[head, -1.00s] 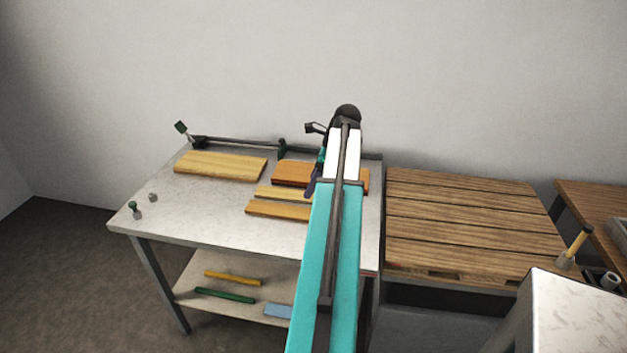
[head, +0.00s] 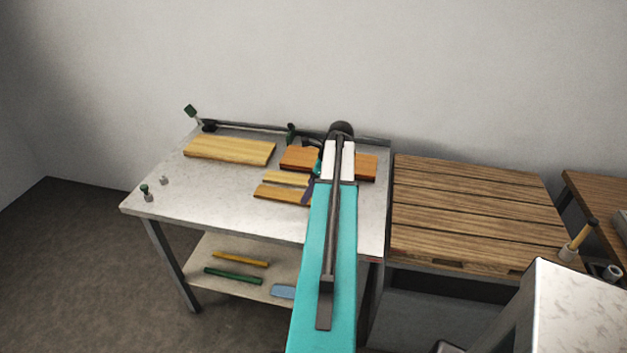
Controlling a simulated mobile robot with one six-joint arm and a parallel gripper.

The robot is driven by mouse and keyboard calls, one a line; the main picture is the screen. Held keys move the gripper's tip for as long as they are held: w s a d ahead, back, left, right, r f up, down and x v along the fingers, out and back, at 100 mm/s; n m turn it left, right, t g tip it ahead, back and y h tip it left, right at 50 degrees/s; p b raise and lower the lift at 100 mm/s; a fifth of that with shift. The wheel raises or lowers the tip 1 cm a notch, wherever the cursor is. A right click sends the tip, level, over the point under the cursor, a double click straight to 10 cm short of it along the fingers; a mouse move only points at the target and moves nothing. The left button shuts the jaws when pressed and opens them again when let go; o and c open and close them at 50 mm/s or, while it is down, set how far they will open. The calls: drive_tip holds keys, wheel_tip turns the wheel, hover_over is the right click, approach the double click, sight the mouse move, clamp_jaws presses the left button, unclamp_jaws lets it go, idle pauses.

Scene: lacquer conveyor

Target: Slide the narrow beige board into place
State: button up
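The narrow beige board (head: 284,179) lies on the white-topped table, between an orange-brown board (head: 299,157) behind it and a narrow tan board (head: 280,194) in front. Its right end is hidden by my arm. My gripper (head: 308,189) is mostly hidden behind my arm; a dark finger shows at the right ends of the beige and tan boards. I cannot tell whether it touches either board or how far its fingers are apart.
A wider yellow board (head: 229,150) lies at the back left. A dark rail with clamps (head: 250,127) runs along the back edge. Small knobs (head: 146,192) stand at the left edge. The table's front left is clear. A slatted wooden pallet (head: 470,210) adjoins on the right.

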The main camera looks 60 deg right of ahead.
drive_tip(key=shift+p+x, duration=0.35)
drive_tip(key=shift+x, duration=1.3)
drive_tip(key=c, duration=1.3)
drive_tip(key=shift+s+d+p, duration=0.4)
drive_tip(key=shift+s+d, duration=0.4)
drive_tip(key=shift+s, duration=1.75)
drive_tip(key=shift+s+d+p, duration=0.45)
drive_tip(key=shift+s+d, duration=0.35)
drive_tip(key=shift+s, duration=1.75)
drive_tip(key=shift+s+d+p, duration=0.4)
drive_tip(key=shift+s+d, duration=0.4)
drive_tip(key=shift+s, duration=1.75)
drive_tip(key=shift+s, duration=0.1)
drive_tip(key=shift+s+d+p, duration=0.35)
drive_tip(key=shift+s+d, duration=0.45)
drive_tip(key=shift+s, duration=1.7)
drive_tip(key=shift+s+d+p, duration=0.35)
drive_tip(key=shift+s+d, duration=0.45)
drive_tip(key=shift+s, duration=1.75)
drive_tip(key=shift+s+d+p, duration=0.35)
drive_tip(key=shift+s+d, duration=0.45)
drive_tip(key=shift+s, duration=1.7)
